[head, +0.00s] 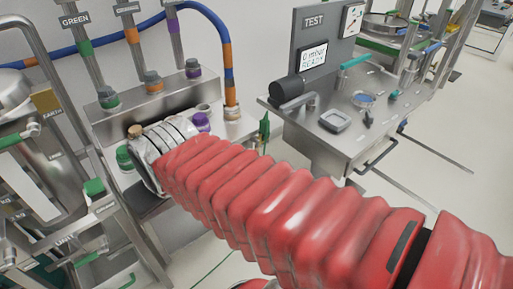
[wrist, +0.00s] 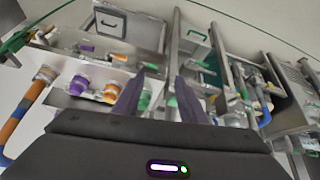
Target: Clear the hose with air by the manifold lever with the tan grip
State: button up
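A short tan-brown cylinder (head: 135,131) shows just past the end of my arm in the head view; it looks like the tan grip, but its lever is hidden. The steel manifold (head: 150,103) carries pipes with green, orange and purple collars. A blue hose with orange bands (head: 228,62) comes down to its right end; it also shows in the wrist view (wrist: 27,112). My gripper (wrist: 165,80) shows two dark fingers apart, with no held thing visible between them. In the head view my arm hides the fingers.
A purple fitting (wrist: 78,85) and an orange one (wrist: 110,92) lie left of the fingers. A green knob (head: 124,157) sits beside my wrist in the head view. A steel test bench (head: 345,125) stands right, with a screen (head: 313,58) reading READY.

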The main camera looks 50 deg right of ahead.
jog(key=w+d+f+m+h, duration=0.1)
jog(key=w+d+f, duration=0.35)
jog(key=d, duration=0.45)
jog(key=w+d+f+m+h, duration=0.1)
jog(key=w+d+f+h, duration=0.15)
jog(key=w+d, duration=0.45)
jog(key=w+d+f+m, duration=0.1)
jog(key=w+d+f, duration=0.25)
jog(key=d, duration=0.65)
jog(key=m+t+h, duration=0.1)
jog(key=t+h, duration=0.2)
jog(key=t, duration=0.7)
send_near(258, 148)
jog(key=s, duration=0.2)
jog(key=shift+s+a+f, duration=0.15)
jog(key=shift+s+a, duration=0.05)
jog(key=shift+a, duration=0.25)
jog(key=x, duration=1.4)
jog(key=shift+r, duration=0.2)
jog(key=shift+c, duration=0.3)
